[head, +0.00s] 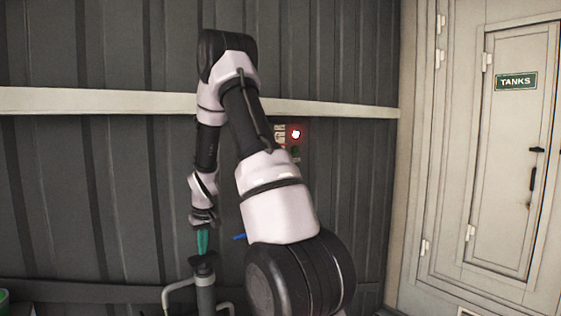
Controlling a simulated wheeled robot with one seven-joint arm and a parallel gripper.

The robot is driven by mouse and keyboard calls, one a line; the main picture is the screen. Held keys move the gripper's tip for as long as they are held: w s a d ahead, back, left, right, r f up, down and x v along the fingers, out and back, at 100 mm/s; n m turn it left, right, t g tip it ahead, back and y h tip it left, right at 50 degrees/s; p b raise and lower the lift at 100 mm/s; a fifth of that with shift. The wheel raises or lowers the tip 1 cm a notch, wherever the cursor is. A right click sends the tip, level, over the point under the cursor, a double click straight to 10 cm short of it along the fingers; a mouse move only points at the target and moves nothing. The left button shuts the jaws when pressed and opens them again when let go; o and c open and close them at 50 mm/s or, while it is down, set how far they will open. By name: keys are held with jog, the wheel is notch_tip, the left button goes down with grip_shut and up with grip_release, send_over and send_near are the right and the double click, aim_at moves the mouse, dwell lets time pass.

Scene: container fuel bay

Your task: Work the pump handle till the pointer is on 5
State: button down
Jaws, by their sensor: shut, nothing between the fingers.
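My gripper (203,243) points straight down at lower left, its teal fingers together and empty. The fingertips are right over the dark top of a grey upright pump body (205,294); I cannot tell if they touch it. A bent pale pipe (178,288) joins the pump on its left. A short blue bar (240,237) shows to the right of the gripper, partly hidden behind my arm; it may be the pump handle. No dial, pointer or number 5 can be made out.
A pale rail (90,101) crosses the dark ribbed wall. A green object (4,300) is cut off at lower left.

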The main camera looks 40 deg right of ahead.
notch_tip(320, 180, up, 12)
dwell(0.8)
jog(key=shift+r, duration=0.1)
dwell(0.8)
jog(key=s+a+r+m+t, duration=0.1)
jog(key=s+a+r, duration=0.1)
jog(key=s+r, duration=0.45)
jog(key=s+a+r+m+t, duration=0.1)
jog(key=s+a+r, duration=0.2)
jog(key=s+r, duration=0.3)
jog(key=s+a+r+m+t+y, duration=0.1)
jog(key=s+a+r, duration=0.1)
jog(key=s, duration=0.5)
jog(key=s+a+r+m+t+y, duration=0.1)
jog(key=s+a+r+t, duration=0.1)
jog(key=s+r, duration=0.3)
jog(key=s, duration=0.3)
jog(key=shift+a, duration=0.2)
jog(key=shift+r, duration=0.15)
